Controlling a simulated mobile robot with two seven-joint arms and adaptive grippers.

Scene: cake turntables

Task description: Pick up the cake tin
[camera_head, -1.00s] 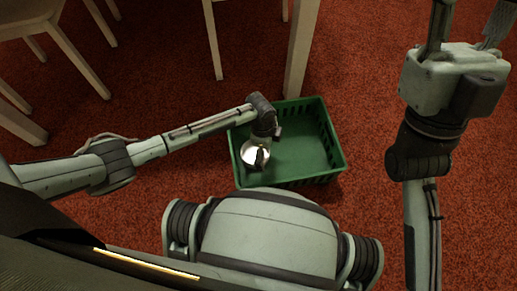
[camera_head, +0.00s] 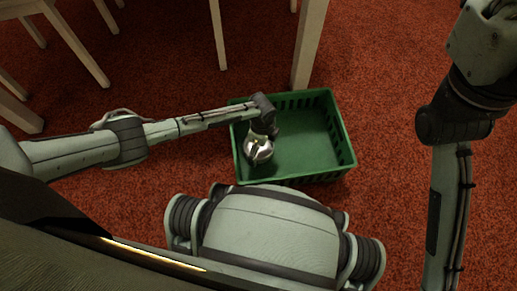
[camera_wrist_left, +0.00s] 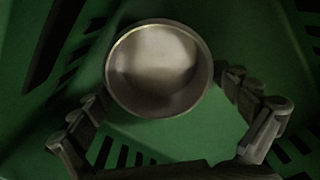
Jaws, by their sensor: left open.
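The cake tin (camera_head: 259,154) is a round, shiny metal tin inside the green crate (camera_head: 316,148), near its left wall. In the left wrist view the tin (camera_wrist_left: 158,70) shows its round rim and hollow inside. My left gripper (camera_head: 260,142) reaches down into the crate over the tin and partly hides it. In the left wrist view my left gripper (camera_wrist_left: 168,132) is open, its fingers spread wide, with the tin ahead between and beyond them. I see no clear contact. My right gripper (camera_head: 490,38) is cut off at the top right edge, its fingertips out of frame.
The crate stands on red carpet (camera_head: 400,65), its slotted walls close around my left gripper. Its right half is empty. A pale wooden leg (camera_head: 308,45) stands just behind it. Wooden chair legs (camera_head: 75,40) are at the upper left. Carpet right of the crate is clear.

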